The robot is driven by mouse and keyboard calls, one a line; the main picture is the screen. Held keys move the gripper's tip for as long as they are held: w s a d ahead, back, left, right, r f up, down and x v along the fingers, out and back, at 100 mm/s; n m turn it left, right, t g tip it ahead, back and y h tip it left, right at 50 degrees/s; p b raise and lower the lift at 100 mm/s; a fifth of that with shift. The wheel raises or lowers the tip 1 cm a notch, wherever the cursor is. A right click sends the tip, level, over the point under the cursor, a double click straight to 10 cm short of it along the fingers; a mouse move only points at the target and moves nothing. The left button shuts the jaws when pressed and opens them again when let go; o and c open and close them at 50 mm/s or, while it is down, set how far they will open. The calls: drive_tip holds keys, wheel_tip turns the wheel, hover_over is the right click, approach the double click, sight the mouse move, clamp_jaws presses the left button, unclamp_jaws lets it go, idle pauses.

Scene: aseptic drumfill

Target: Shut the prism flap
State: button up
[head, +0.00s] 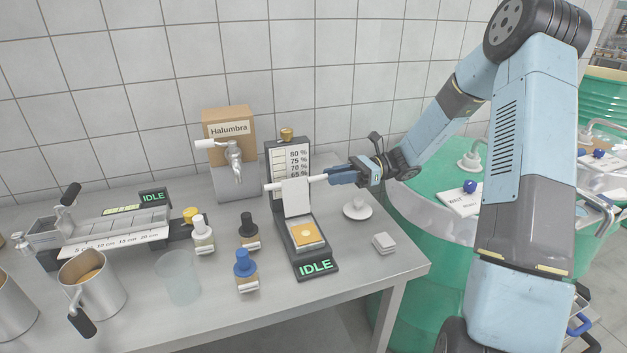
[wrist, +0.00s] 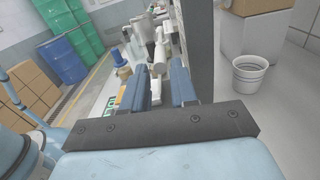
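The refractometer-like device (head: 287,158) stands on the bench with a percent scale on its upright back. Its pale prism flap (head: 297,198) is raised, standing nearly upright above the base. A white crossbar (head: 274,186) runs along the flap's top edge. The prism window (head: 307,234) below is uncovered and shows an amber patch. My gripper (head: 332,178) comes from the right at the bar's right end; whether it touches the bar is unclear. The wrist view shows my gripper's two blue fingers (wrist: 167,88) apart, with a white part just beyond them.
A dark bottle (head: 248,232), a blue-capped bottle (head: 246,272) and a clear beaker (head: 178,277) stand left of the device. A white knobbed disc (head: 357,208) and small pale pads (head: 384,243) lie to its right. The Halumbra box with tap (head: 229,140) is behind.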

sight(307, 181)
drive_tip(key=shift+x, duration=2.85)
drive_tip(key=shift+c, duration=0.3)
clamp_jaws()
